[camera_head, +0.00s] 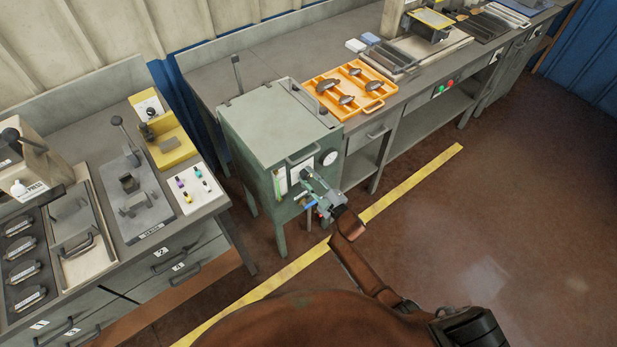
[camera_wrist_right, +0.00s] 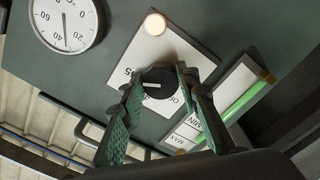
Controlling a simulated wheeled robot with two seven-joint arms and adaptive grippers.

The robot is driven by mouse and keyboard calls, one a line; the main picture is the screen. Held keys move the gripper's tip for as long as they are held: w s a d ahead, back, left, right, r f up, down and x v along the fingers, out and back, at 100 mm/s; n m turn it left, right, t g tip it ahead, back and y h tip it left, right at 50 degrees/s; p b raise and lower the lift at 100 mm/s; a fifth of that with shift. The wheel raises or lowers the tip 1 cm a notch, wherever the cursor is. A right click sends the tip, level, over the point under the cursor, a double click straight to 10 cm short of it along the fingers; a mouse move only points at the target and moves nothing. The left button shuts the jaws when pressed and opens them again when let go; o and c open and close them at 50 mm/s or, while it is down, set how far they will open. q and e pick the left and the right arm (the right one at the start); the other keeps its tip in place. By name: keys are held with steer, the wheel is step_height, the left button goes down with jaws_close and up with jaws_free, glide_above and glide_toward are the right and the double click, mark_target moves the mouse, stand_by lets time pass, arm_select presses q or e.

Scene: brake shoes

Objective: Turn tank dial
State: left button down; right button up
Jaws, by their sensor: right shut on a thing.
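The tank (camera_head: 270,133) is a grey-green box on legs at the middle of the head view, with a lid and a front handle. Its black dial (camera_wrist_right: 158,82) shows in the right wrist view, with a white pointer line, on a white plate (camera_wrist_right: 185,55) with partly covered numbers. My right gripper (camera_wrist_right: 160,88) is shut on the dial, one finger on each side. In the head view my right gripper (camera_head: 312,188) is at the tank's front and hides the dial. My left gripper is in neither view.
A round thermometer (camera_wrist_right: 66,22) and a green level gauge (camera_wrist_right: 241,93) flank the plate. A pale round lamp (camera_wrist_right: 155,24) is above the dial. An orange tray (camera_head: 312,85) with dark shoes is on the bench behind. Open floor (camera_head: 490,200) lies right.

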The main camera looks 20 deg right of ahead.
steer(key=o, duration=1.2)
steer(key=shift+c, duration=0.2)
steer(key=v, duration=1.2)
steer(key=shift+f, duration=0.1)
